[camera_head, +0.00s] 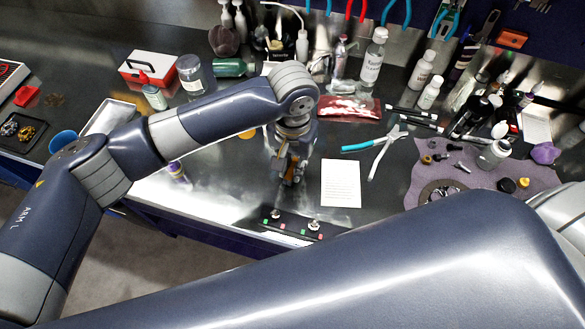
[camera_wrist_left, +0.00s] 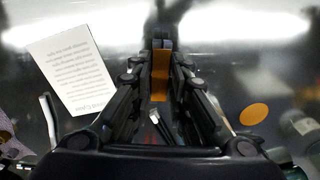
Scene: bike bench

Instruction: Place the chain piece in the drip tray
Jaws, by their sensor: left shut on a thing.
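My left gripper (camera_head: 288,178) points down over the middle of the bench. In the left wrist view its fingers (camera_wrist_left: 160,48) are shut on a narrow orange-brown piece (camera_wrist_left: 160,78). I cannot tell if this piece is the chain piece. A pale, shallow tray (camera_head: 105,117) lies at the left, partly hidden behind my left arm; it may be the drip tray. A small black tray (camera_head: 38,143) at the far left holds a dark coil and a gold coil (camera_head: 27,133), which look chain-like. My right gripper is not in view.
A white printed sheet (camera_head: 340,183) lies right of my left gripper, with blue-handled pliers (camera_head: 375,147) behind it. A purple mat (camera_head: 425,175) with small parts is at the right. Bare bench (camera_head: 225,183) lies left of the gripper.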

